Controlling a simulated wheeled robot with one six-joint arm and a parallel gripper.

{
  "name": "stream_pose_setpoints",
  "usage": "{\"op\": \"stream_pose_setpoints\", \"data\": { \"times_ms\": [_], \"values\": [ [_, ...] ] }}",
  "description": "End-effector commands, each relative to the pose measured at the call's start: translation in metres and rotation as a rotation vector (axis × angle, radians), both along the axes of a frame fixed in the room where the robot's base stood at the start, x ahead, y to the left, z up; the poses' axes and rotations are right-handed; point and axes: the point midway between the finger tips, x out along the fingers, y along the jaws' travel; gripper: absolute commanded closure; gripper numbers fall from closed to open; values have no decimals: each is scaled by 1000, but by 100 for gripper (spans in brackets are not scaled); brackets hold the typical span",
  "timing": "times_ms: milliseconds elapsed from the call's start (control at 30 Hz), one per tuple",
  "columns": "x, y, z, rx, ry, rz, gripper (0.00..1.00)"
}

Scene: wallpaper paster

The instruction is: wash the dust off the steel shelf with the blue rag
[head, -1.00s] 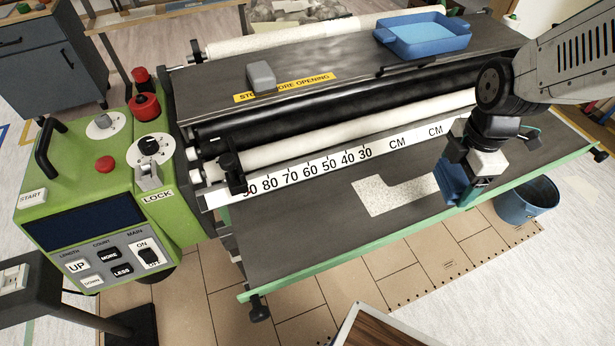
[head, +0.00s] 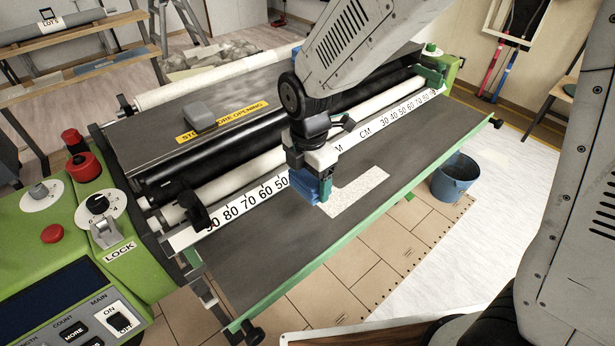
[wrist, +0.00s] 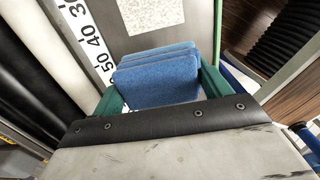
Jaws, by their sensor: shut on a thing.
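The steel shelf (head: 270,245) is a dark grey plate with a green front edge. A pale speckled patch of dust (head: 358,191) lies on it as a strip. It also shows beyond the rag in the wrist view (wrist: 155,14). My gripper (head: 309,187) is shut on the folded blue rag (head: 302,184), at the left end of the dust patch, low over the shelf. In the wrist view the rag (wrist: 157,82) sits between the green fingers. I cannot tell whether the rag touches the shelf; its underside is hidden.
A white ruler strip (head: 245,205) and rollers run along the shelf's back. A grey block (head: 200,117) lies on the upper cover. A blue bucket (head: 455,178) stands on the floor to the right. The green control panel (head: 60,225) is at the left.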

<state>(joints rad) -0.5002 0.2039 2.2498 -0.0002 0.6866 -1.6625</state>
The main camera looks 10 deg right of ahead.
Motion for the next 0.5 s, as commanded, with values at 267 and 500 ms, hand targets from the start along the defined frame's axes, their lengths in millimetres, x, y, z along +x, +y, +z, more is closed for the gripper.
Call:
{"op": "stream_pose_setpoints", "data": {
  "times_ms": [267, 500],
  "values": [
    [-1, 0, -29, -2, 3, 2, 47],
    [-1, 0, -53, -2, 2, 2, 47]
  ]
}}
